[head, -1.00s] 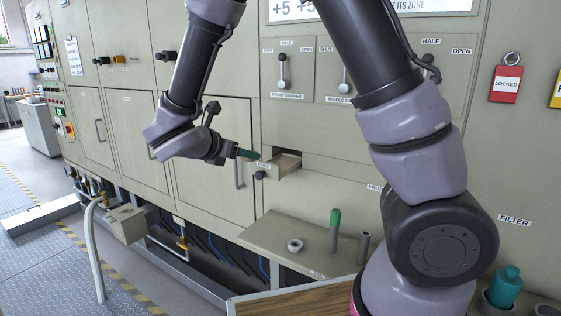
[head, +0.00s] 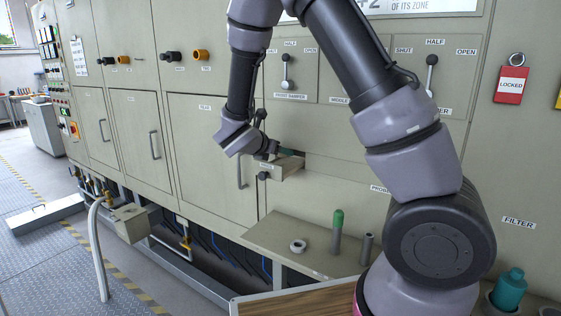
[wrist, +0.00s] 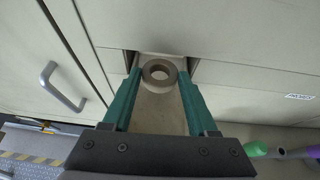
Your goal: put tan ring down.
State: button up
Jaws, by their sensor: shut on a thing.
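The tan ring (wrist: 148,73) shows in the wrist view, between the green fingertips of my gripper (wrist: 160,73). The gripper is shut on it from both sides, and its hole faces the camera. Ring and fingertips are at a small open drawer (wrist: 158,116) in the panel. Whether the ring touches the drawer floor, I cannot tell. The ring is not visible there.
A cabinet door handle (wrist: 62,86) projects left of the drawer. Damper levers (head: 286,72) stand out above.

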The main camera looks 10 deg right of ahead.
aim_at(287, 163)
notch_tip(287, 163, down, 3)
jog(key=shift+r, duration=0.15)
jog(key=shift+w+d+f, duration=0.15)
jog(key=shift+f, duration=0.1)
jog(key=shift+f, duration=0.1)
jog(key=o, duration=1.1)
